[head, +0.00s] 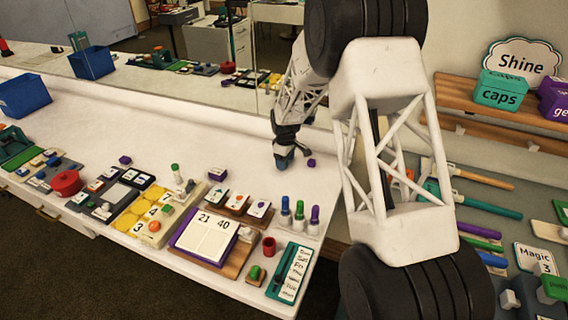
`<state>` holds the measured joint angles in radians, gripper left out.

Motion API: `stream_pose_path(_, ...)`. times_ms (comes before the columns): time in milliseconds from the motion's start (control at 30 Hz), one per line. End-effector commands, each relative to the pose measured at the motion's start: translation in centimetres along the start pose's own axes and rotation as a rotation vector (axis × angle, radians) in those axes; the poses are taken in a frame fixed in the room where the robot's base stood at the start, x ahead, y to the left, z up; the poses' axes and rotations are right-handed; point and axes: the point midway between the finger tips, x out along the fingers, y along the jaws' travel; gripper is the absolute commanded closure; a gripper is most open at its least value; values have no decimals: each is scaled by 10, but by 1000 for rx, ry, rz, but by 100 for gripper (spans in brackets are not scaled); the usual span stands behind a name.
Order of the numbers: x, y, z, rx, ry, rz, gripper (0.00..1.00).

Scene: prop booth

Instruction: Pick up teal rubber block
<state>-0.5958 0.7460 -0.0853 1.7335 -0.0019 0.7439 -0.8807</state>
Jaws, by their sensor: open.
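My gripper (285,151) is low over the back part of the white counter, pointing down, in the head view. A small blue-teal piece (284,163) shows right at its fingertips, close to the counter. It may be the teal rubber block, but it is too small and too covered by the gripper to be sure. I cannot tell whether the fingers touch it. A small purple block (311,163) lies on the counter just right of the gripper.
A mirror runs behind the white counter (120,105). Another purple block (125,160) lies to the left. Nearer the front are a calendar board (211,236), bottles (299,212), a red cup (269,246) and trays. A blue bin (24,96) stands far left.

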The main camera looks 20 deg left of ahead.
Motion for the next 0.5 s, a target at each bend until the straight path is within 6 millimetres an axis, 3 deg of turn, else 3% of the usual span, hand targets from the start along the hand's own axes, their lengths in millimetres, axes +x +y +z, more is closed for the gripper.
stream_pose_path(67, 0, 0, 0, 0, 0, 0, 37)
stream_pose_path(400, 0, 0, 0, 0, 0, 0, 88)
stream_pose_path(500, 0, 0, 0, 0, 0, 0, 90)
